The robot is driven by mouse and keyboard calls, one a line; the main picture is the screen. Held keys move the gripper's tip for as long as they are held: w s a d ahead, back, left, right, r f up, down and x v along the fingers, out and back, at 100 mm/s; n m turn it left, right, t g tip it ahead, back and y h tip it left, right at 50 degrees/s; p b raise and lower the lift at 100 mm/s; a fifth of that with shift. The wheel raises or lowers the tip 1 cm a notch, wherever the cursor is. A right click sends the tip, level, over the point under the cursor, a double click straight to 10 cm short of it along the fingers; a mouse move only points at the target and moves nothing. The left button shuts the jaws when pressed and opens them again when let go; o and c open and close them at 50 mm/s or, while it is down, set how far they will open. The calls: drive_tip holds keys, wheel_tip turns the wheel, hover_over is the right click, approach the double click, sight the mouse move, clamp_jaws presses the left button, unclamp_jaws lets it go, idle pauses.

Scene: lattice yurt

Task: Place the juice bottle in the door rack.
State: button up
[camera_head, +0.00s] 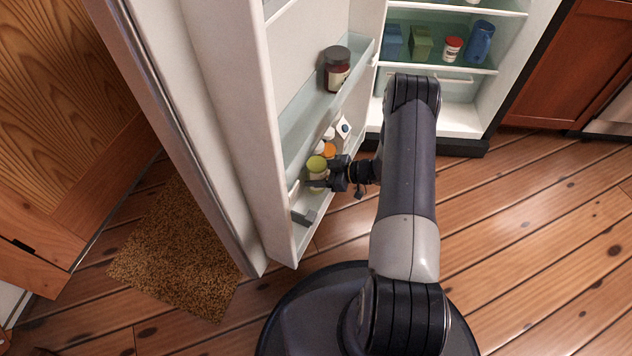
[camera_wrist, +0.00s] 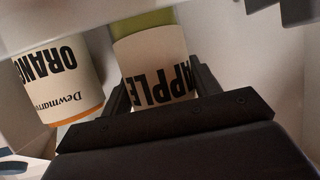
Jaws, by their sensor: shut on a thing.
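The juice bottle (camera_head: 317,164) has a green cap and a white label reading APPLE; it also shows in the wrist view (camera_wrist: 160,75). My gripper (camera_head: 328,178) is shut on it, with a finger on each side of the label. The bottle is inside the lower door rack (camera_head: 303,217) of the open fridge door, towards the near end. I cannot tell whether its base touches the rack floor.
An orange juice bottle (camera_wrist: 60,85) stands close beside it, its orange cap (camera_head: 329,150) visible from above. A white-capped bottle (camera_head: 328,133) and a carton (camera_head: 343,130) stand farther back. The upper rack (camera_head: 300,135) holds a dark jar (camera_head: 337,70).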

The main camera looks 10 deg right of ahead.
wheel_tip(320, 180, down, 3)
drive_tip(key=shift+f+b, duration=0.2)
drive_tip(key=shift+b, duration=0.5)
drive_tip(key=shift+w+a+f, duration=0.15)
drive_tip(key=shift+f, duration=0.15)
drive_tip(key=shift+b, duration=0.3)
drive_tip(key=shift+f, duration=0.2)
drive_tip(key=o, duration=1.4)
drive_tip(key=shift+o, duration=0.2)
drive_tip(key=shift+r, duration=0.1)
drive_tip(key=shift+r, duration=0.25)
drive_tip(key=p+v, duration=0.3)
drive_tip(key=v, duration=0.9)
drive_tip(key=shift+f, duration=0.25)
